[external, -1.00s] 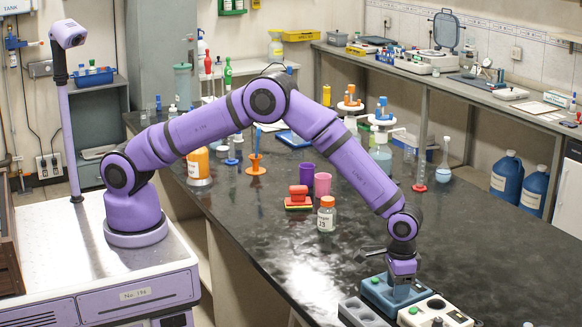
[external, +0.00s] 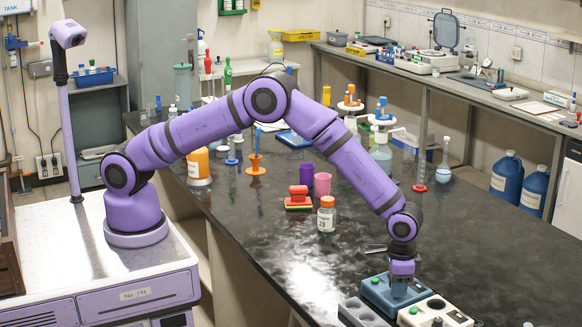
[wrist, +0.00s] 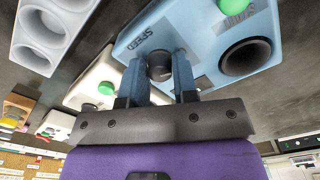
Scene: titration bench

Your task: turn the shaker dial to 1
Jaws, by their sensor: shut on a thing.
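The blue shaker (external: 386,293) sits at the near end of the black bench. In the wrist view its blue top (wrist: 200,40) carries the word SPEED beside a dark round dial (wrist: 160,66), and a round black cup-like opening to the right. My gripper (wrist: 166,72) points down over the shaker, with its two blue fingers on either side of the dial and shut on it. In the external view my gripper (external: 399,286) hides the dial. The dial's numbers and its setting cannot be read.
A cream device (external: 436,312) with a green button stands close beside the shaker, and a grey block with wells (external: 362,313) is at its near left. A jar with an orange lid (external: 326,216) and a red block (external: 299,198) stand further back.

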